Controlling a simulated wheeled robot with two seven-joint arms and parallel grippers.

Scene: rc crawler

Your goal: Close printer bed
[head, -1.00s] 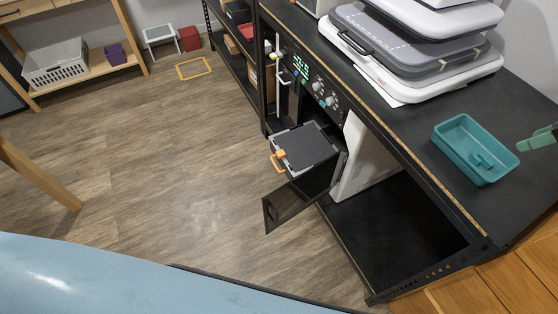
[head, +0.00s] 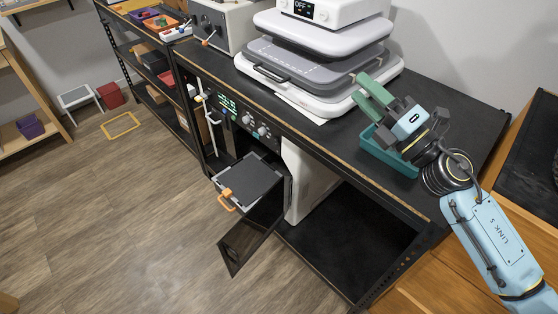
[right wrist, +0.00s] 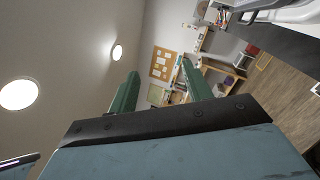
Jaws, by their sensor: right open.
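The printer-like machine on the black bench has a white top unit (head: 322,10) with a display reading OFF. Below it, a grey flat bed (head: 318,66) with a dark handle (head: 270,74) sticks out towards the bench's front edge, over a white base (head: 287,88). My right gripper (head: 358,86) is open and empty, its green fingers pointing towards the bed's right side. In the head view I cannot tell whether a finger touches the machine. The right wrist view shows both fingers (right wrist: 160,70) spread apart with nothing between them. My left gripper is out of view.
A teal tray (head: 403,169) lies on the bench below my right gripper, partly hidden. Under the bench, an oven-like unit has its dark door (head: 240,247) open and a grey tray (head: 247,180) with an orange handle pulled out. The floor at left is mostly clear.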

